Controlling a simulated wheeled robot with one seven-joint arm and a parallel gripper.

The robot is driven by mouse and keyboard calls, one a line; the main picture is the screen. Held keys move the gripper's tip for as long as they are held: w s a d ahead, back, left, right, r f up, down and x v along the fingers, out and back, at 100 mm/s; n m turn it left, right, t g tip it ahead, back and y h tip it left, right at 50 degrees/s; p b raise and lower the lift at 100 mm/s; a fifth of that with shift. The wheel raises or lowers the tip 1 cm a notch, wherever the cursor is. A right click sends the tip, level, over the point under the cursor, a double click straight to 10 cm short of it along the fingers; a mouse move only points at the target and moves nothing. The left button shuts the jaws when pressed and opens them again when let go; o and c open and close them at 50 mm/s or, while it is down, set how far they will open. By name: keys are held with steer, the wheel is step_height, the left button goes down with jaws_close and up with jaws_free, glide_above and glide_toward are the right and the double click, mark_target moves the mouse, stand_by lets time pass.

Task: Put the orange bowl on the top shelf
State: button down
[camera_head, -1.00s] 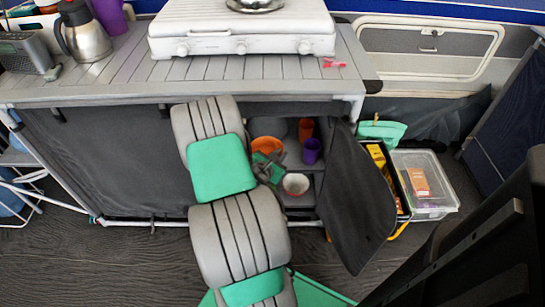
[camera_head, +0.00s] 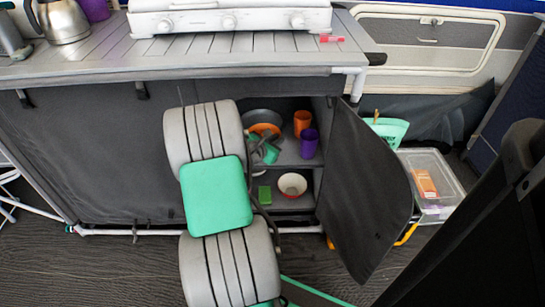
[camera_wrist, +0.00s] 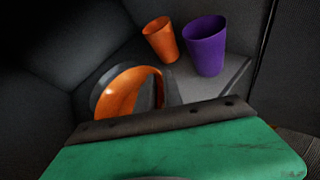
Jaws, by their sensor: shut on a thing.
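The orange bowl (camera_head: 265,129) is at the top shelf (camera_head: 290,153) inside the open cabinet, in front of a grey round dish (camera_head: 262,116). In the wrist view the orange bowl (camera_wrist: 122,93) looks tilted, its rim turned toward the camera. My gripper (camera_head: 264,148) reaches into the cabinet and is shut on the bowl's near side. In the wrist view a dark finger edge and green part of my gripper (camera_wrist: 165,118) hide the bowl's lower side. Whether the bowl touches the shelf cannot be told.
An orange cup (camera_head: 302,122) and a purple cup (camera_head: 309,143) stand on the top shelf, right of the bowl. A red-and-white bowl (camera_head: 292,184) and a green item (camera_head: 265,195) are on the lower shelf. The open dark door flap (camera_head: 365,190) hangs at the right.

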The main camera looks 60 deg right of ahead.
steer(key=shift+w+f, duration=0.3)
steer(key=shift+f, duration=0.2)
steer(key=f+b, duration=0.3)
steer(key=shift+w+f+b, duration=0.3)
steer(key=shift+f, duration=0.05)
steer(key=shift+r, duration=0.2)
steer(key=c, duration=1.5)
jaws_free()
steer(key=shift+o, duration=0.2)
